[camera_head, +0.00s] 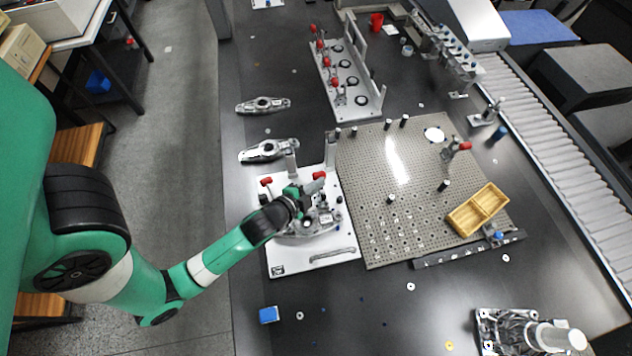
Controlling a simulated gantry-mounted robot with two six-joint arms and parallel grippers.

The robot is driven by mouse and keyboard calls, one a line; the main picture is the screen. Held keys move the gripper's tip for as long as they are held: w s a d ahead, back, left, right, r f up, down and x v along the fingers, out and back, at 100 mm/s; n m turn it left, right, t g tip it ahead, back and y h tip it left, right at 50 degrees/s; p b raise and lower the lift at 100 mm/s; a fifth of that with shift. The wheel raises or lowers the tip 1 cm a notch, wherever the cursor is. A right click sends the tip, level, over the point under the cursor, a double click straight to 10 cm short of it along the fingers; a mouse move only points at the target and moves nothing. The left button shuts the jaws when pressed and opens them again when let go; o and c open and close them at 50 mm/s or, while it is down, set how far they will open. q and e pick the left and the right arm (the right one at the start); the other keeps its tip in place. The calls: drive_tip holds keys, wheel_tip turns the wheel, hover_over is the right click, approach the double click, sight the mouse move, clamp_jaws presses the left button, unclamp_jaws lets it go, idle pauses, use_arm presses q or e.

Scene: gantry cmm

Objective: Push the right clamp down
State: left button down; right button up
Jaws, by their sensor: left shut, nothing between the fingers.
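A white fixture plate (284,258) lies on the dark table left of the perforated plate. It bears a grey metal part (302,228) and two toggle clamps with red handle tips. The right clamp (319,176) has its red tip up beside my gripper. The left clamp (266,181) also shows its red tip, to the left of my gripper. My left gripper (313,188) is shut and empty, over the fixture just below the right clamp's red tip. I cannot tell whether it touches the handle. The gripper and wrist hide part of the clamp bodies. My right gripper is out of view.
A perforated plate (385,245) with pegs and a yellow tray (466,219) lies to the right. Two metal parts lie behind the fixture. A rack with red clamps (372,108) stands at the back. A blue block (269,314) lies in front on mostly clear table.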

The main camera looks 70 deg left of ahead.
use_arm(q)
drive_tip(key=shift+a+f, duration=0.7)
drive_tip(key=shift+a, duration=0.1)
